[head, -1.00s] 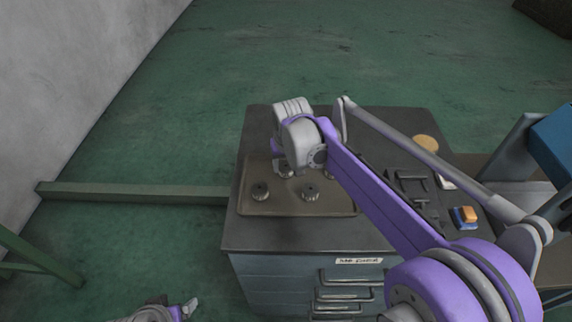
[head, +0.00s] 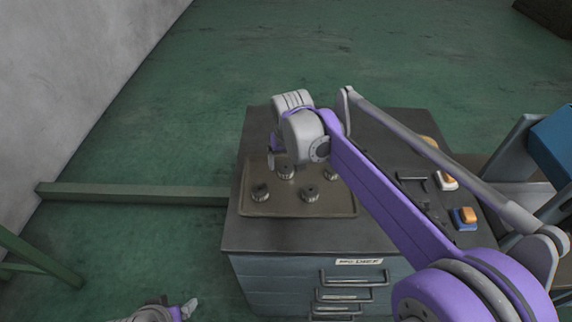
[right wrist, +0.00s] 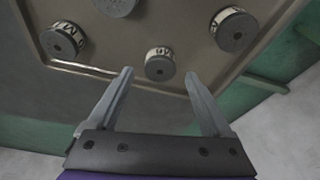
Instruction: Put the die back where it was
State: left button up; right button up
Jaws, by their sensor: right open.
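Several round grey metal dies stand upright on a shallow brown tray (head: 300,209) on the cabinet top.
The cabinet (head: 290,271) has labelled drawers with handles. Right of the tray lie dark tools, an orange and white item (head: 446,181) and an orange and blue item (head: 464,218). A green beam (head: 130,194) lies left of the cabinet.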

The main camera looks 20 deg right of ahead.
pick_arm(q)
jog(key=shift+r+p, duration=0.3)
jog(key=shift+r, duration=0.1)
pick_arm(e)
jog(key=v, duration=0.9)
jog(key=shift+r, duration=0.15)
jog(key=shift+s, duration=0.15)
